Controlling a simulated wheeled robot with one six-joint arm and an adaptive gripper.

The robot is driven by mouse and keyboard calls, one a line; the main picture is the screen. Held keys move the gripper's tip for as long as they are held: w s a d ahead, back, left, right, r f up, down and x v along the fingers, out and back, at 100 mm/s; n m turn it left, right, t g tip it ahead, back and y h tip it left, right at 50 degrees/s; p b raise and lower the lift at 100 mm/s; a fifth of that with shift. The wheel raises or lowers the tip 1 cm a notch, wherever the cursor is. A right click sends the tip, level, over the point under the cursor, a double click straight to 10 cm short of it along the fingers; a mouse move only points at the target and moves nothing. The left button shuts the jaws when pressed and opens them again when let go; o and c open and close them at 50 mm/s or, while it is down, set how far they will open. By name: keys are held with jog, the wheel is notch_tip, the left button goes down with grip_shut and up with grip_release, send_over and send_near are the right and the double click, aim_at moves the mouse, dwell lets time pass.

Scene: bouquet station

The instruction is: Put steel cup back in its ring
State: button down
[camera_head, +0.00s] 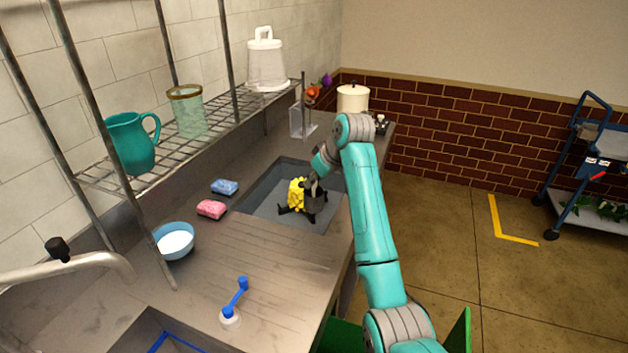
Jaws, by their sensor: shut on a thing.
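My gripper (298,212) reaches down over the far grey sink basin (262,205), its dark fingers pointing down and left. It is shut, and a knobbly yellow thing (297,194) shows at its jaws. I cannot tell whether that is part of a cup or something else. No steel cup can be made out clearly; the jaws and the dark grey shape around them hide detail. A clear upright stand (297,122) with a post is on the counter beyond the basin; I cannot make out a ring on it.
A blue sponge (224,187), a pink sponge (211,209) and a blue bowl (175,241) lie left of the basin. A wire shelf (200,143) holds a teal jug (133,143) and a glass jar (187,109). A cream canister (352,98) stands at the far end.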

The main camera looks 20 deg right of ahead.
jog(key=shift+w+f, duration=0.15)
jog(key=shift+f, duration=0.1)
notch_tip(320, 180, down, 13)
dwell(1.4)
jog(key=shift+f, duration=1.3)
dwell(1.4)
jog(key=c, duration=1)
grip_release()
jog(key=v, duration=1.2)
jog(key=shift+d, duration=0.1)
